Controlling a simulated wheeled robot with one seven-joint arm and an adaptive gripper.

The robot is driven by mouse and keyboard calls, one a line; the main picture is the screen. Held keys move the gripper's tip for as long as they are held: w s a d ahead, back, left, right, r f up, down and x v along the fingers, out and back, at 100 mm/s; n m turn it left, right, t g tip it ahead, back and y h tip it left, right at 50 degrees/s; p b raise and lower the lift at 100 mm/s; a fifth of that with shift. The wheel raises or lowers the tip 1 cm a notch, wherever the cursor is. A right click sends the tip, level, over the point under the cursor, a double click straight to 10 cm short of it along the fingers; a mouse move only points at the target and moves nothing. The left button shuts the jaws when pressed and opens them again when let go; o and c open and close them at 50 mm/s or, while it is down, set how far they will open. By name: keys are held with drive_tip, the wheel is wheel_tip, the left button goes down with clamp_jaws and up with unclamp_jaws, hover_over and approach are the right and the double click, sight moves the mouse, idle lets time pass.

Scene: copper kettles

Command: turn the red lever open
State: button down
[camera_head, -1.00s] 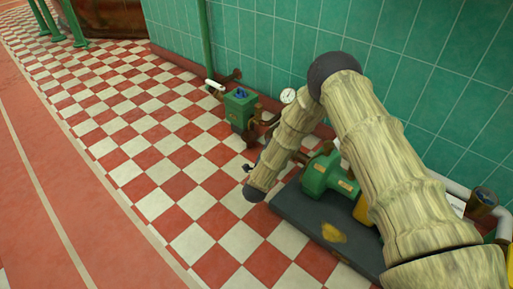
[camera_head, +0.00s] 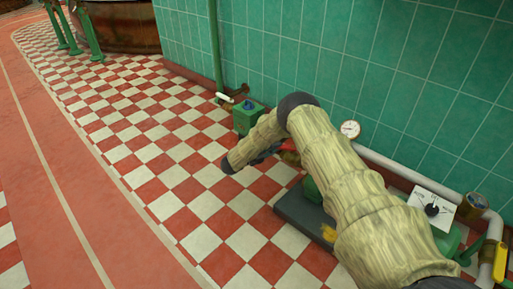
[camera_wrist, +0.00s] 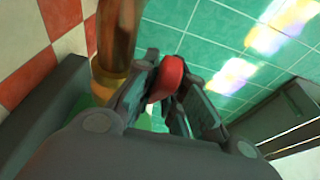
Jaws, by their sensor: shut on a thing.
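The red lever (camera_wrist: 172,74) shows in the wrist view as a rounded red end between the two fingers of my gripper (camera_wrist: 166,88). The fingers are shut on it, one on each side. In the head view a bit of red lever (camera_head: 289,148) shows beside my gripper (camera_head: 273,152), low in front of the green tiled wall. My arm hides most of the lever and its valve there, so its angle cannot be told.
A copper-coloured pipe (camera_wrist: 117,40) stands close left of the fingers. A green box (camera_head: 247,117), a gauge (camera_head: 350,129) and a white pipe (camera_head: 395,167) line the wall. A dark base plate (camera_head: 302,219) lies under my arm.

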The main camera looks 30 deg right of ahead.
drive_tip(key=shift+w+d+g, duration=0.1)
drive_tip(key=shift+g, duration=0.2)
drive_tip(key=c, duration=1.5)
unclamp_jaws()
drive_tip(key=a, duration=0.8)
drive_tip(key=s+a, duration=0.1)
drive_tip(key=a, duration=0.3)
